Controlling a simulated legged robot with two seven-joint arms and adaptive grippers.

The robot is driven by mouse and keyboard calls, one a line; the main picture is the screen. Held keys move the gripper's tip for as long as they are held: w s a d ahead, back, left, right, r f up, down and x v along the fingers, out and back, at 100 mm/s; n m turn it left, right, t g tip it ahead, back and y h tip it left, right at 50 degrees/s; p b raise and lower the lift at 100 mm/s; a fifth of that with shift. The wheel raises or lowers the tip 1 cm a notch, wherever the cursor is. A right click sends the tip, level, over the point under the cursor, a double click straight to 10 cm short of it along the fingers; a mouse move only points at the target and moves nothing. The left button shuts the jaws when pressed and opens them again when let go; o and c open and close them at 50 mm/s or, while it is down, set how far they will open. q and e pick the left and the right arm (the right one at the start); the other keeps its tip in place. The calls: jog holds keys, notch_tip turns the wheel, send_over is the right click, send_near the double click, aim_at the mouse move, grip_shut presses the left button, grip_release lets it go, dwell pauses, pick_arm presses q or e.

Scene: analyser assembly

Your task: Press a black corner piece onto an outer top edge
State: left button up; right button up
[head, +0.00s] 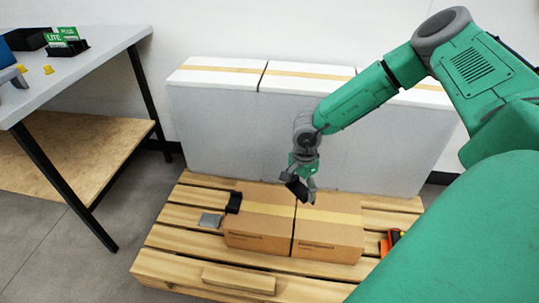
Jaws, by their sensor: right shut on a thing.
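My right gripper (302,184) reaches down from the upper right and is shut on a small black corner piece (297,187). It holds the piece over the cardboard boxes, near the seam between them; whether the piece touches cardboard, I cannot tell. The left cardboard box (258,225) and the right cardboard box (330,232) stand side by side with tan tape across their tops. Another black corner piece (234,202) sits at the left box's outer left top edge. My left gripper is not in view.
The boxes stand on a wooden pallet (165,240). White-topped grey boxes (225,120) rise behind. A grey flat piece (210,220) lies left of the cardboard, and an orange-and-black item (391,240) lies right. A table (85,65) with black bins stands at left.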

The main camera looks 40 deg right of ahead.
jog(key=s+d+f+m, duration=0.5)
jog(key=s+d+f, duration=0.15)
jog(key=d, duration=0.35)
jog(key=m+p, duration=0.1)
jog(key=m, duration=0.3)
send_near(358, 220)
notch_tip(358, 220, down, 4)
jog(key=b, duration=0.4)
jog(key=shift+s+r, duration=0.1)
jog(key=shift+r, duration=0.3)
jog(key=shift+r, duration=0.15)
jog(key=shift+f+b, duration=0.2)
jog(key=shift+b, duration=0.25)
jog(key=shift+f+b, duration=1.8)
jog(key=shift+b, duration=0.2)
jog(key=shift+f+b, duration=0.4)
jog(key=shift+b, duration=0.05)
